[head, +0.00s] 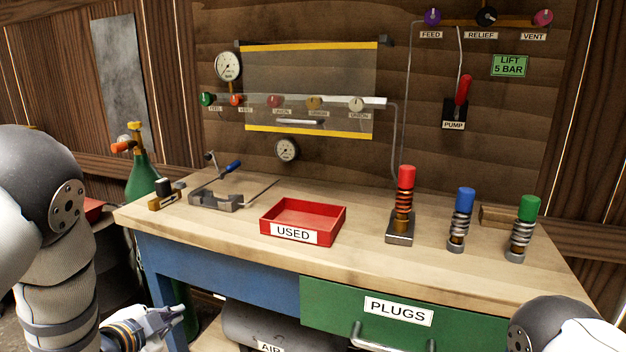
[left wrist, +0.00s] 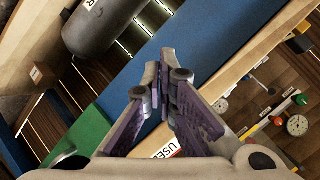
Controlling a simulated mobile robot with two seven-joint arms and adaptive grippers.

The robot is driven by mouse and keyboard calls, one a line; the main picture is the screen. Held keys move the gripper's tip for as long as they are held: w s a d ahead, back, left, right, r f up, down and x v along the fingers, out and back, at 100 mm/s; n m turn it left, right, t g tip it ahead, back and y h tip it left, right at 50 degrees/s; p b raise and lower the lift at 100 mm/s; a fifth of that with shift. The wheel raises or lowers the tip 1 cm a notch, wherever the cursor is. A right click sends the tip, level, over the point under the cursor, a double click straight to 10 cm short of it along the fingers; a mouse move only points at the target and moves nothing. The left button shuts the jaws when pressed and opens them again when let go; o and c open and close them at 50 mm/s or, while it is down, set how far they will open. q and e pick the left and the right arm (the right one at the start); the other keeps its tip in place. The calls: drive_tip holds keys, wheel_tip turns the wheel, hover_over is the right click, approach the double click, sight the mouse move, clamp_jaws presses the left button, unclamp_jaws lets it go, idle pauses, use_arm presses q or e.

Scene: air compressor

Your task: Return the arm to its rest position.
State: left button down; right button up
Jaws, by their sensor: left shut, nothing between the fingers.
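My left arm (head: 60,270) comes in from the left and hangs down beside the workbench. Its gripper (head: 178,318) is low in the head view, in front of the blue apron and below the bench top. In the left wrist view the gripper's fingers (left wrist: 163,88) are closed together with nothing between them. My right arm shows only as a rounded link at the lower right edge. My right gripper is out of view.
The workbench (head: 240,190) carries a red USED tray (head: 303,220), a vise (head: 215,197) and red, blue and green spring plugs. Below are a green PLUGS drawer (head: 440,325) and a grey air tank (head: 270,325). A green gas bottle (head: 140,178) stands left.

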use_arm(q)
drive_tip(key=s+f+n+g+y, duration=0.1)
drive_tip(key=s+f+n+g, duration=0.2)
drive_tip(key=s+f, duration=0.6)
drive_tip(key=s+f+n+g, duration=0.4)
drive_tip(key=s+f, duration=0.2)
drive_tip(key=s, duration=0.7)
drive_tip(key=s+d+n+g, duration=0.2)
drive_tip(key=s+g, duration=0.1)
drive_tip(key=s, duration=1)
drive_tip(key=s+d+n+g+p, duration=0.1)
drive_tip(key=s+d+n+g, duration=0.1)
drive_tip(key=s, duration=1.1)
drive_tip(key=shift+s+d+f+n+g, duration=0.25)
drive_tip(key=shift+f+n+g, duration=0.25)
drive_tip(key=shift+g, duration=0.7)
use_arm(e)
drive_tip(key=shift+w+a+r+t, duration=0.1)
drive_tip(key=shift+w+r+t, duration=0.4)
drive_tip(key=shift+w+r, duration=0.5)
use_arm(q)
drive_tip(key=shift+r, duration=0.1)
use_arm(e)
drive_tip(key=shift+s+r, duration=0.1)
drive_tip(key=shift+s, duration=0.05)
